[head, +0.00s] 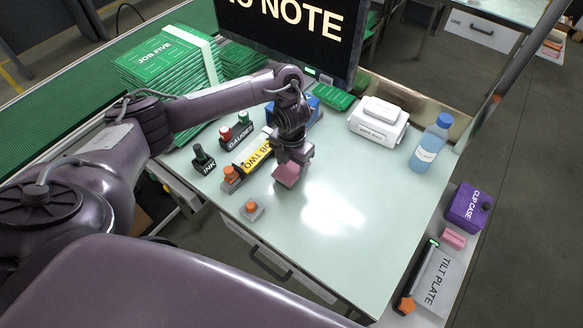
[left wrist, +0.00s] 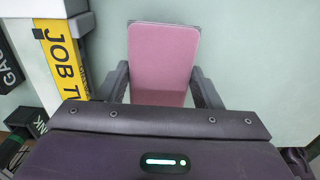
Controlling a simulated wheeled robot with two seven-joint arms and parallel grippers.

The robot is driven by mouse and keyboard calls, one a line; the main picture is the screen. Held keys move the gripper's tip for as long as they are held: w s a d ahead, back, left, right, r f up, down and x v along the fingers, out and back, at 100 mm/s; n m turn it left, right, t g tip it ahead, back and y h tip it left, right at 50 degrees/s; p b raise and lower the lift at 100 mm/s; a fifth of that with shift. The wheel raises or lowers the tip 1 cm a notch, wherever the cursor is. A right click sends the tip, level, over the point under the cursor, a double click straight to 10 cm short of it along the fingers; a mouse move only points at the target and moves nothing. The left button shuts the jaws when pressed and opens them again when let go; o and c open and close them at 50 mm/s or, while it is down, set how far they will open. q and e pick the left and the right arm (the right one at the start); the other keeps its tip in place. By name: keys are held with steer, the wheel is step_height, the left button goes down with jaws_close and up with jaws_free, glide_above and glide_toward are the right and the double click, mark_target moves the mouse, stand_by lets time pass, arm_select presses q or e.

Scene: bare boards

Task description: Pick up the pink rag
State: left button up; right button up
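A pink block-like piece, which I take for the pink rag (head: 286,175), is at the tips of my left gripper (head: 293,157) over the middle left of the pale table. In the left wrist view the pink rag (left wrist: 162,55) is a flat pad with a thin grey edge. The two fingers of my left gripper (left wrist: 160,82) press close on its left and right sides. I cannot tell whether its underside touches the table. My right gripper is out of view.
The yellow JOB TWO box (head: 253,154) and an orange button (head: 251,208) are close by. A white case (head: 378,122) and blue bottle (head: 429,145) stand at the back right. A smaller pink piece (head: 453,238) lies beside the purple clip case (head: 467,206). The table front is clear.

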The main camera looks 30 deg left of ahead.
mark_target(292, 166)
arm_select(q)
steer(key=c, duration=0.4)
steer(key=shift+r, duration=0.1)
steer(key=shift+r+p, duration=2.75)
steer(key=shift+r, duration=7.2)
